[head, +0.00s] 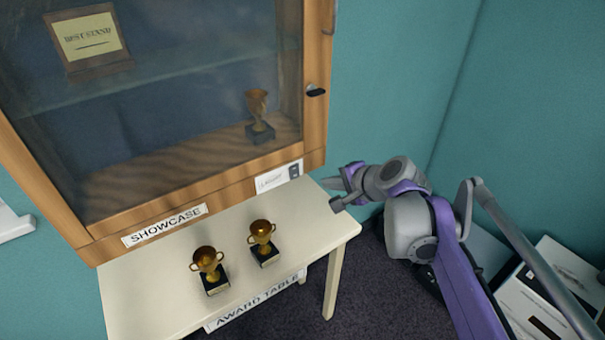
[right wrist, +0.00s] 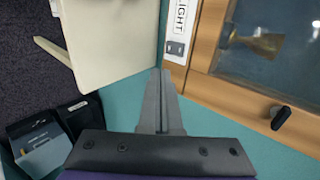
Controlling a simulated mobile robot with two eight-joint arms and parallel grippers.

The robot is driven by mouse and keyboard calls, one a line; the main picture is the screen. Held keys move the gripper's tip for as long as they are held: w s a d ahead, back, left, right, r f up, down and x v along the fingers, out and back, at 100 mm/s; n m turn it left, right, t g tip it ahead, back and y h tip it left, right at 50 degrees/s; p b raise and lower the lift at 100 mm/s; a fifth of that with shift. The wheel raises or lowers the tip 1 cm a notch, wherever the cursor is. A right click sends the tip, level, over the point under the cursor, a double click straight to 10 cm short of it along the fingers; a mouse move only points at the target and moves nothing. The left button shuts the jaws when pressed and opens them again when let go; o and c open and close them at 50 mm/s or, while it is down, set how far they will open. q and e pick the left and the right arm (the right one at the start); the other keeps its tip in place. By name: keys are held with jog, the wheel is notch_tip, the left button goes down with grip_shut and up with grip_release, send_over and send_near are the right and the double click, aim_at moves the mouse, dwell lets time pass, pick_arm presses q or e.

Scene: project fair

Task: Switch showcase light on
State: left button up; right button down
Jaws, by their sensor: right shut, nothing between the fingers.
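The wooden showcase (head: 205,220) has a glass front and looks dim inside. A small dark switch (head: 294,172) sits beside the LIGHT label (head: 270,181) at the lower right of its frame. In the right wrist view, the switch (right wrist: 175,48) is just beyond and slightly right of the fingertips. My right gripper (head: 338,190) is right of the switch, apart from it, near the table corner. In the right wrist view, its fingers (right wrist: 160,78) are shut together and empty. My left gripper is out of view.
The award table (head: 150,298) stands below the showcase, with two gold trophies (head: 208,262) (head: 263,235) on it. A dark door knob (head: 316,92) sticks out of the showcase frame. A white box (head: 560,275) is on the floor at right, near the teal wall.

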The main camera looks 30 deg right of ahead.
send_near(295, 172)
notch_tip(295, 172, down, 5)
jog(key=w, duration=0.4)
jog(key=shift+w+a+f, duration=0.15)
jog(key=shift+w+a, duration=0.15)
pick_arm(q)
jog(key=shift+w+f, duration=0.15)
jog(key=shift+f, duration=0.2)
pick_arm(e)
jog(key=shift+w, duration=0.15)
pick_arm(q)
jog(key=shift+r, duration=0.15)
pick_arm(e)
jog(key=shift+w, duration=0.1)
jog(key=shift+r+p, duration=0.35)
jog(key=shift+r, duration=0.45)
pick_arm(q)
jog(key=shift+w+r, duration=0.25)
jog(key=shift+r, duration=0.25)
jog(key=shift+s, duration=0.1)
